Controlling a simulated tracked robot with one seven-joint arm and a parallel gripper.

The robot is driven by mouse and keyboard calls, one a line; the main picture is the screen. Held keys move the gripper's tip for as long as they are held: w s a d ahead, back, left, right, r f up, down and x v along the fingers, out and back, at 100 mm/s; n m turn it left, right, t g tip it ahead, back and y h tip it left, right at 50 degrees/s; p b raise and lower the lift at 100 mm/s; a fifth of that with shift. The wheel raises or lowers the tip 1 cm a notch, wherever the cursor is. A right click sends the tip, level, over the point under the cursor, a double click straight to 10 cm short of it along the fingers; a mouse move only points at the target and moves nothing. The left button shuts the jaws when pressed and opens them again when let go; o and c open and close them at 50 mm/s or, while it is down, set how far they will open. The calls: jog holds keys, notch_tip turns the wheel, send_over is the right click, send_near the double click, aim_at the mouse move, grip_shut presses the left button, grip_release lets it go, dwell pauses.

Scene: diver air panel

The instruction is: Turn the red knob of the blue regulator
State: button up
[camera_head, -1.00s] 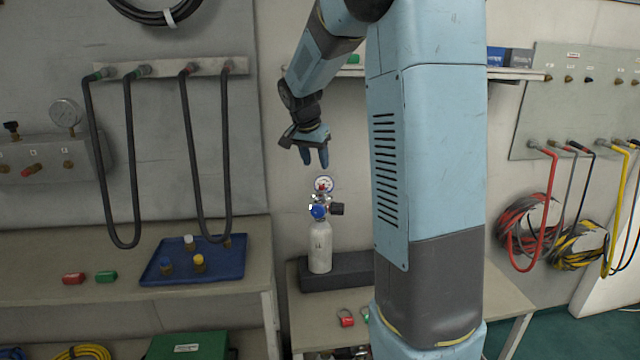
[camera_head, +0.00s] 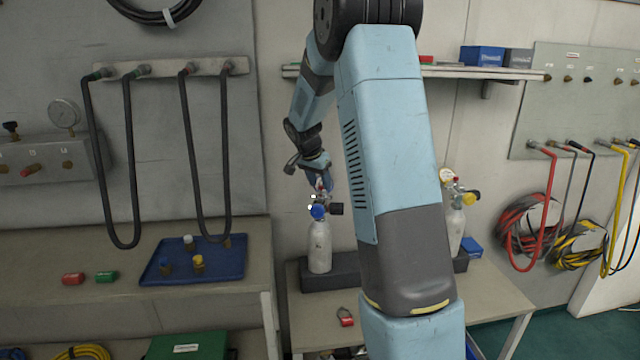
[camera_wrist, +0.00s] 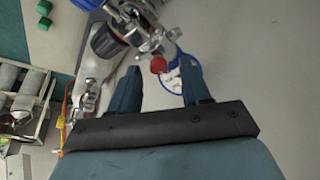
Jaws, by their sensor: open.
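The blue regulator (camera_head: 319,211) sits on top of a pale grey cylinder (camera_head: 319,248) standing in a dark block. My gripper (camera_head: 319,184) is just above it, fingers pointing down, and hides its gauge in the head view. In the wrist view, the chrome regulator body (camera_wrist: 148,30) fills the top, with a blue-rimmed part (camera_wrist: 199,76) to the right. The small red knob (camera_wrist: 158,64) shows between the two blue fingertips of my open gripper (camera_wrist: 162,72). I cannot tell how deep it lies between them; the fingers are not closed on it.
A black knob (camera_wrist: 107,42) sits left of the fingers in the wrist view. A second cylinder (camera_head: 454,229) with a yellow knob (camera_head: 471,198) stands to the right, partly behind my arm. A shelf (camera_head: 437,72) runs above.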

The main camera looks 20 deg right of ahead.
jog(key=shift+w+d+f, duration=0.1)
jog(key=shift+d+f, duration=0.05)
jog(key=shift+f, duration=0.25)
grip_shut()
